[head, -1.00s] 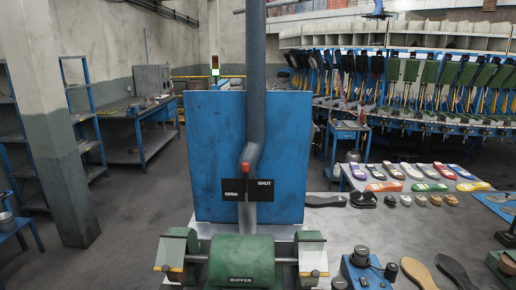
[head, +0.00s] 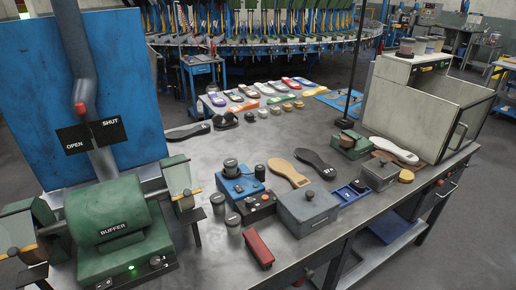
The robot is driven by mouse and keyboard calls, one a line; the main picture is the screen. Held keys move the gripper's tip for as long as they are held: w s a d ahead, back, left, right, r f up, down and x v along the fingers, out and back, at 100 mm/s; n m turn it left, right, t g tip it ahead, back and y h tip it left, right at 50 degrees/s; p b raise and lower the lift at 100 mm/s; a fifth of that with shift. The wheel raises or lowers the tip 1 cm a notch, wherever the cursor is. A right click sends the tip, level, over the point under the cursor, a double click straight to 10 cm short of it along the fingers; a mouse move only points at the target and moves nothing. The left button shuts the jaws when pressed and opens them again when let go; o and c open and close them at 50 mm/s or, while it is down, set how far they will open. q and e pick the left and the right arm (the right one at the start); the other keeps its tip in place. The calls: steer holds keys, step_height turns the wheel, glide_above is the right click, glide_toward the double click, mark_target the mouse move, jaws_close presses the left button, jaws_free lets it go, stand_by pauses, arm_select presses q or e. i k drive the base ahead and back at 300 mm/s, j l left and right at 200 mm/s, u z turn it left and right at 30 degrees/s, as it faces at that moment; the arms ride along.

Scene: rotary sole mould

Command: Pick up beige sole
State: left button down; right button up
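The beige sole (head: 289,172) lies flat on the metal workbench (head: 214,158). In the head view it is right of centre, between a blue box with a black knob and a dark sole (head: 315,164). Its near end lies close behind a grey lidded box (head: 307,208). Neither of my grippers shows in the head view.
A green buffer machine (head: 112,227) stands at the left, before a blue panel (head: 95,85). A blue control box (head: 240,184) is left of the sole. Small jars (head: 218,203) and a red block (head: 258,249) lie nearer. A white sole (head: 394,150) and a cabinet are at the right.

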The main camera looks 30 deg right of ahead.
mark_target(283, 168)
steer(key=z, duration=1.15)
steer(key=i+l+u, duration=0.1)
steer(key=l, duration=0.35)
steer(key=i+l, duration=0.15)
steer(key=l, duration=0.3)
steer(key=i+l+u, duration=0.15)
steer(key=l, duration=0.8)
steer(key=u, duration=0.05)
